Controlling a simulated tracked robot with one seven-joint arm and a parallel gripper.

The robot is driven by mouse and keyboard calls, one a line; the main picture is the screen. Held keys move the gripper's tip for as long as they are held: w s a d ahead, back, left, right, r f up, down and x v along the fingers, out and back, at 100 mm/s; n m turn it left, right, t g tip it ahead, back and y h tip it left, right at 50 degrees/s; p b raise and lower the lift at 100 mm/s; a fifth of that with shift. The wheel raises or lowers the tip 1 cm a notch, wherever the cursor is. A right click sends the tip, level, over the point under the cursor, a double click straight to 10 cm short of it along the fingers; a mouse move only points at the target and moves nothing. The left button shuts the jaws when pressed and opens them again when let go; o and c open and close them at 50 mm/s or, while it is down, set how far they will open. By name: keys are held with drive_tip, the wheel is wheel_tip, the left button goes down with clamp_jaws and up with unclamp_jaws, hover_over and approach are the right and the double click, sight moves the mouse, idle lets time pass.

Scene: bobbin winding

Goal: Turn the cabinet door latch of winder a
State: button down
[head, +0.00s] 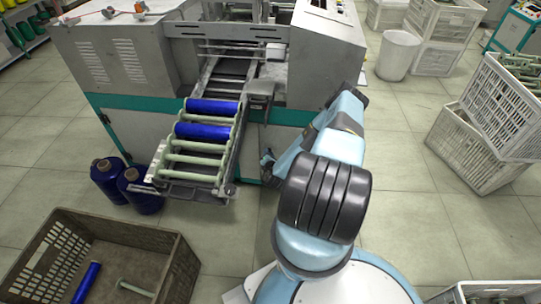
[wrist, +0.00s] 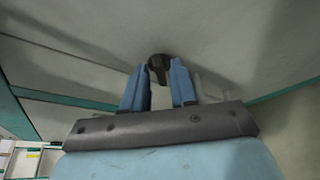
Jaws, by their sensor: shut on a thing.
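The cabinet door latch (wrist: 158,64) is a small dark knob with a downward tab on a pale door panel (wrist: 215,45) in the wrist view. My gripper (wrist: 158,78) has its two blue fingers on either side of the latch, shut on it. The latch tab looks roughly upright in the picture. In the head view, the winder (head: 110,55) is a grey machine with a teal band. My blue arm reaches to its lower front and hides the latch and most of the gripper there.
A sloping rack (head: 180,172) with blue bobbins (head: 212,107) and pale green tubes juts from the winder, left of my arm. Dark blue cones (head: 108,182) stand on the floor beside it. A brown crate (head: 145,238) is front left. White crates (head: 500,105) stand at the right.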

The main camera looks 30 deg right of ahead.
drive_tip(key=shift+w+a+n+g+h, duration=0.15)
drive_tip(key=shift+n+g+h, duration=0.6)
drive_tip(key=shift+n, duration=0.7)
drive_tip(key=shift+w+a+n+g+h, duration=0.1)
drive_tip(key=shift+n+g+h, duration=0.6)
drive_tip(key=shift+n, duration=0.75)
drive_tip(key=shift+s+g, duration=0.1)
drive_tip(key=shift+g, duration=0.15)
drive_tip(key=shift+d, duration=0.1)
drive_tip(key=c, duration=1.2)
unclamp_jaws()
drive_tip(key=shift+f, duration=0.1)
drive_tip(key=v, duration=1.3)
drive_tip(key=shift+s+a, duration=0.2)
drive_tip(key=shift+s, duration=0.1)
